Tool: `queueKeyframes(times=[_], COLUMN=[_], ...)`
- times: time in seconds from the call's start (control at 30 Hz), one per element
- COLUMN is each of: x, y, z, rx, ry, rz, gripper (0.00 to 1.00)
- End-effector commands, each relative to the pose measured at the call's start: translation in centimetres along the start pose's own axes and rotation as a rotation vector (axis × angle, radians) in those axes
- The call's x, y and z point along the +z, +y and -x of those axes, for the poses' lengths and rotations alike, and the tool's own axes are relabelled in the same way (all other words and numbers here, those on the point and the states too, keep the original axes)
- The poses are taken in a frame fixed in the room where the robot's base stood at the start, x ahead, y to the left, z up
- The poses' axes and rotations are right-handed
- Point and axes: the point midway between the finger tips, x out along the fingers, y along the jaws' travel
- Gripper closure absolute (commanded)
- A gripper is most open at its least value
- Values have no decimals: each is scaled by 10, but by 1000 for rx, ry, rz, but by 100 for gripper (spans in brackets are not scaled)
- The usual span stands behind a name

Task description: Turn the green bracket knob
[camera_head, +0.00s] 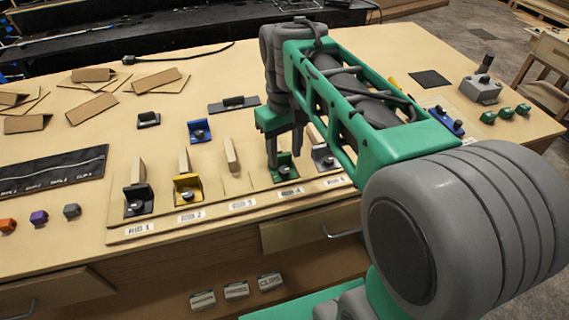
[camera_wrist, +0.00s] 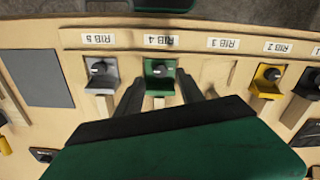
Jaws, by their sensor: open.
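The green bracket (camera_head: 286,172) stands at the RIB 4 place on the console board, partly behind my gripper in the head view. In the wrist view the green bracket (camera_wrist: 159,88) lies just beyond and between my fingers, and its dark round knob (camera_wrist: 159,70) faces up with a light mark on it. My gripper (camera_head: 285,158) points down over the green bracket, with its fingers (camera_wrist: 160,97) open and apart on either side of the bracket's near part. Nothing is held between them. Whether a finger touches the bracket cannot be told.
A grey bracket (camera_wrist: 101,75) at RIB 5 stands close to the green one. A yellow bracket (camera_head: 187,189) and a black bracket (camera_head: 138,200) stand at RIB 2 and RIB 1. RIB 3 has no bracket. A blue bracket (camera_head: 199,131) lies behind the row.

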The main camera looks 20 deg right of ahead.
Motion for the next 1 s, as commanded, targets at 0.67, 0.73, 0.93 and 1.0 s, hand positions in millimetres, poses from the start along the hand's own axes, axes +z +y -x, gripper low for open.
queueKeyframes(times=[0.67, 0.73, 0.93, 1.0], x=[0, 0, 0, 0], y=[0, 0, 0, 0], z=[-44, -43, -43, -43], rx=[1, 1, 1, 1], ry=[2, 2, 2, 2], rz=[-1, -1, -1, -1], gripper=[67, 72, 89, 94])
